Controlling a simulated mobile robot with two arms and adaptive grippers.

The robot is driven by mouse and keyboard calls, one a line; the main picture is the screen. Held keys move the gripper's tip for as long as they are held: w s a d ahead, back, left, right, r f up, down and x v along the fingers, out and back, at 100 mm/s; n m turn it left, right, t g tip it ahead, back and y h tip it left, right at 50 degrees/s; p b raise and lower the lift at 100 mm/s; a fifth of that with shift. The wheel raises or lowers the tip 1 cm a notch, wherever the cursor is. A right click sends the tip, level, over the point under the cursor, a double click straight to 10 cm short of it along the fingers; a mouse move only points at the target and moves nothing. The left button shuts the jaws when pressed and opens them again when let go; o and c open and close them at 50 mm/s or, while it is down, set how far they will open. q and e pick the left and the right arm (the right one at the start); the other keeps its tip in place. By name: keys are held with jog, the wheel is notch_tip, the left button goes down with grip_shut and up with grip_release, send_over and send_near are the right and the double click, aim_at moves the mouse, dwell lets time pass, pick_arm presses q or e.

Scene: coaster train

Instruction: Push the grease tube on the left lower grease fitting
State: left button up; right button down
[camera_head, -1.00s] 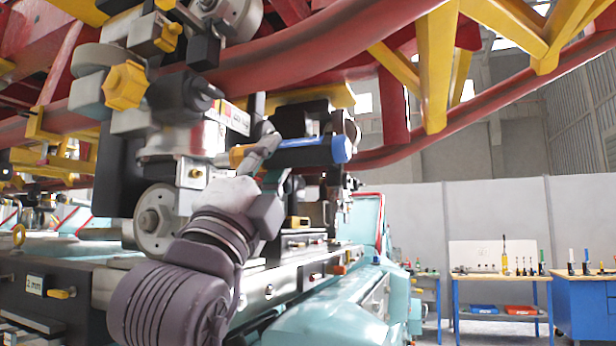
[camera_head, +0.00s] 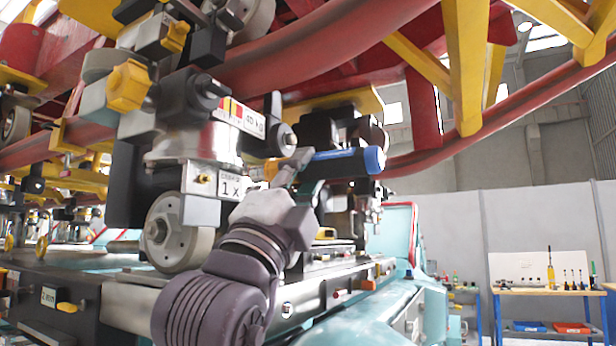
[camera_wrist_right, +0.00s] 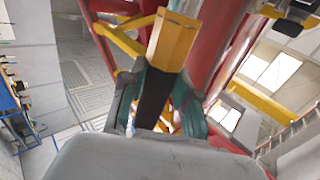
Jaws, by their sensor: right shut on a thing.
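My right gripper (camera_head: 292,178) is shut on the grease tube (camera_head: 337,164), a cylinder with a dark body, a bright blue right end and an orange part at its left. It lies roughly level beside the wheel assembly. In the right wrist view, the gripper's teal fingers (camera_wrist_right: 160,105) clasp a black part with an orange block, seemingly the tube (camera_wrist_right: 172,40). A small brass fitting (camera_head: 203,178), seemingly a grease fitting, sits on the pale block above the lower wheel, left of the tube and apart from it. The gripper hides part of the tube. My left gripper is not in view.
A pale wheel (camera_head: 177,231) and a yellow knob (camera_head: 127,86) belong to the coaster assembly at the left. A red rail (camera_head: 330,50) crosses above the tube. A teal car body (camera_head: 370,320) lies below. A workbench with tools (camera_head: 545,291) stands at the far right.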

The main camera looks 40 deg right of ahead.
aim_at(255, 176)
jog(key=w+a, duration=0.2)
jog(key=w, duration=0.1)
jog(key=shift+w+r, duration=0.1)
jog(key=shift+w+a+b, duration=0.2)
jog(key=shift+w+b, duration=0.1)
jog(key=shift+w, duration=0.5)
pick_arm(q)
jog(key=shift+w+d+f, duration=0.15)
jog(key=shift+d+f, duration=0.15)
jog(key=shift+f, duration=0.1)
pick_arm(e)
jog(key=shift+w+a, duration=0.25)
jog(key=shift+w, duration=0.35)
jog(key=shift+w+a, duration=0.25)
jog(key=shift+w, duration=0.3)
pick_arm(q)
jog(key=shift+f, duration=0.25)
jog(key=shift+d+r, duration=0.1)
pick_arm(e)
jog(key=shift+w+a, duration=0.2)
jog(key=shift+w, duration=0.25)
jog(key=shift+w+a, duration=0.2)
jog(key=shift+w, duration=0.25)
dwell(0.9)
pick_arm(q)
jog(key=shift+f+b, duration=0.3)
jog(key=shift+b, duration=0.2)
pick_arm(e)
jog(key=shift+s, duration=0.1)
